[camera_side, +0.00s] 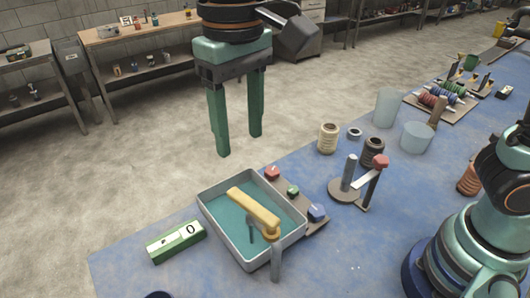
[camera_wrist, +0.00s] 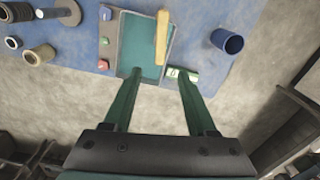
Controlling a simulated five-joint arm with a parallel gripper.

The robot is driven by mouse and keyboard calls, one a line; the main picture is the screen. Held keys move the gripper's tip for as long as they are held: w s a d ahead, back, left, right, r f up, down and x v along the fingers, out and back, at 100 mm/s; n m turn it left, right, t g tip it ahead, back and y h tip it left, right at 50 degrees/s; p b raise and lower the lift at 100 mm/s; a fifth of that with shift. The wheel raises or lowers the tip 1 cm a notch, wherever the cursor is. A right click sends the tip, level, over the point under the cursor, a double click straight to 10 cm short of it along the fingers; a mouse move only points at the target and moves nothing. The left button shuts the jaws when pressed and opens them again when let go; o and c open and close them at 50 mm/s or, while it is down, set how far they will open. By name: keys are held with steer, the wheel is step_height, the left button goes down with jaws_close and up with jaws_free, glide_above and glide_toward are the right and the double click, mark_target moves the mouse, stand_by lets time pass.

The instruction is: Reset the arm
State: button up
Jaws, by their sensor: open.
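My gripper (camera_side: 238,142) hangs in the upper middle of the side view, with its two long green fingers pointing down and apart. Nothing is between them. It appears raised and clear of the objects on the blue table. In the wrist view my gripper (camera_wrist: 158,75) also shows its fingers spread and empty. The grey tray (camera_side: 207,217) with a teal floor stands on the table. A yellow bar (camera_side: 252,208) lies across it, with a brown end near a grey post (camera_side: 276,262).
A green block marked 0 (camera_side: 175,241) lies left of the tray. A board with red, green and blue pieces (camera_side: 316,224) and a red-knobbed stand (camera_side: 343,190) are on its right. Spools (camera_side: 328,138), clear cups (camera_side: 386,107) and racks stand farther right.

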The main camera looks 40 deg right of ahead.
steer(key=shift+r, duration=0.15)
steer(key=d+f+m+t, duration=0.1)
steer(key=d+f+t, duration=0.1)
steer(key=d, duration=1.1)
steer(key=s+d+f+t, duration=0.1)
steer(key=d+f+t, duration=0.1)
steer(key=d, duration=1.1)
steer(key=shift+s+m+t, duration=0.25)
steer(key=shift+m+t, duration=0.15)
steer(key=shift+t, duration=0.4)
